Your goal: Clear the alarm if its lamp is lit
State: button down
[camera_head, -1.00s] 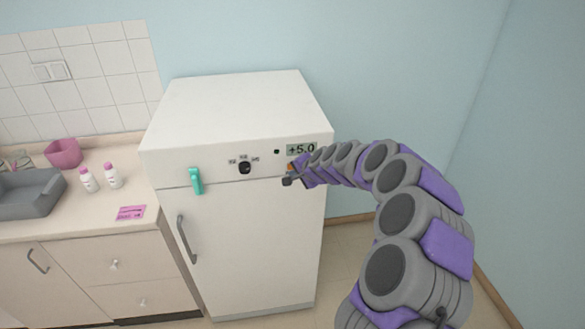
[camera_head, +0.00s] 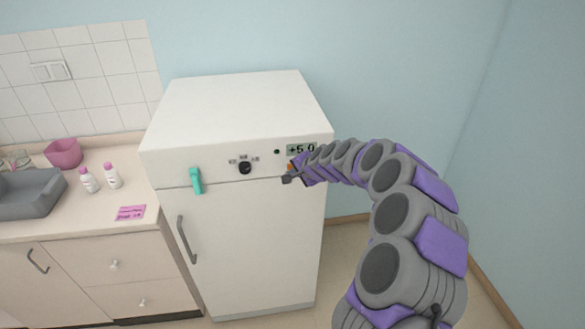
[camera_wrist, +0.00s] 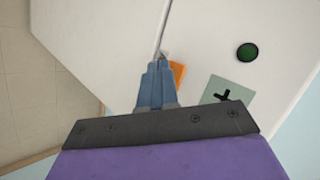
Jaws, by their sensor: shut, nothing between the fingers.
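A white fridge-like cabinet (camera_head: 240,110) carries a display (camera_head: 301,149) reading +5.0. A small round lamp (camera_head: 277,152) sits left of the display; it looks dark green, without a bright glow. The lamp is larger in the wrist view (camera_wrist: 247,52), also dark green. An orange patch (camera_head: 291,166), perhaps a button or label, is below the display; the wrist view shows it (camera_wrist: 178,72) partly hidden behind my fingers. My gripper (camera_head: 287,180) is shut and empty, close to the front panel beside the orange patch. I cannot tell if it touches the panel.
A black knob (camera_head: 245,168) and a teal latch (camera_head: 196,181) are on the cabinet front, left of my gripper. A wall stands at the right.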

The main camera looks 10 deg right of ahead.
jog(key=shift+w, duration=0.3)
dwell(0.9)
jog(key=shift+s, duration=0.1)
jog(key=shift+s+r, duration=0.1)
jog(key=shift+s, duration=0.5)
jog(key=shift+s+p, duration=0.5)
jog(key=shift+s, duration=2)
